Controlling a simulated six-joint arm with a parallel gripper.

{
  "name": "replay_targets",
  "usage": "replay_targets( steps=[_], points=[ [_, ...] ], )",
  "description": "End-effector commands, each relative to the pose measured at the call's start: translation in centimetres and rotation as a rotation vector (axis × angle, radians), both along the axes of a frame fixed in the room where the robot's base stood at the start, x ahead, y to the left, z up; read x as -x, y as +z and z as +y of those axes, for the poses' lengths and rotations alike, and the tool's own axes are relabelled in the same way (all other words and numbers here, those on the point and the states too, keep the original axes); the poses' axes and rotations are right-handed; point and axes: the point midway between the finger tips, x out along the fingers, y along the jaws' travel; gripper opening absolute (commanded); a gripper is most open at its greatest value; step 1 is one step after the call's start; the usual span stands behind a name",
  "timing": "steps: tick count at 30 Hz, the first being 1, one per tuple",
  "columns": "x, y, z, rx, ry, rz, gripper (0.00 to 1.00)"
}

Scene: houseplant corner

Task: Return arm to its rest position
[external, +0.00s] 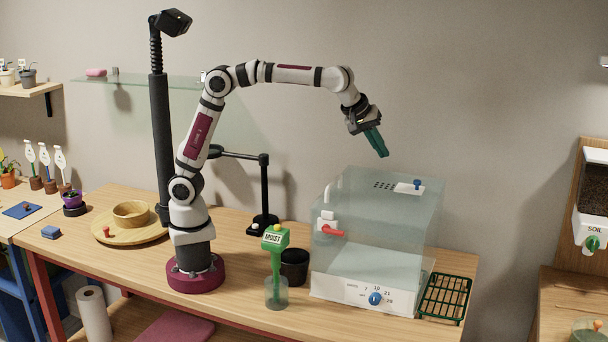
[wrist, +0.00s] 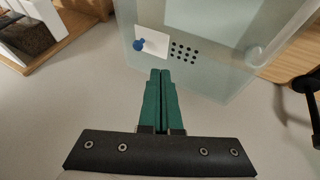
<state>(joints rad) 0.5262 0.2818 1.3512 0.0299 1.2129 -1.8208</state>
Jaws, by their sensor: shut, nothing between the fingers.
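My gripper (external: 382,154) has dark green fingers and is raised in the air above the clear box (external: 345,215), near its top. The fingers are pressed together with nothing between them. In the wrist view, my gripper (wrist: 161,75) points towards the top of the clear box (wrist: 215,60), which shows a blue knob and a group of black vent holes. The arm stands on its maroon base on the wooden table, bent over to the right.
A green "MOIST" meter (external: 276,250) stands in a clear cup beside a black pot (external: 295,267). A black stand (external: 264,195) rises behind. A round wooden tray (external: 105,230) with a bowl (external: 131,213) sits left. A green wire rack (external: 445,298) lies right of the box.

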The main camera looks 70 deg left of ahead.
Motion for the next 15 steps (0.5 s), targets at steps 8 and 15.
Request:
replay_targets(
  steps=[8, 15],
  points=[
    [1.3, 2.0, -0.1, 0.000, 0.000, 0.000, 0.00],
    [1.3, 2.0, -0.1, -0.001, 0.000, 0.001, 0.00]
  ],
)
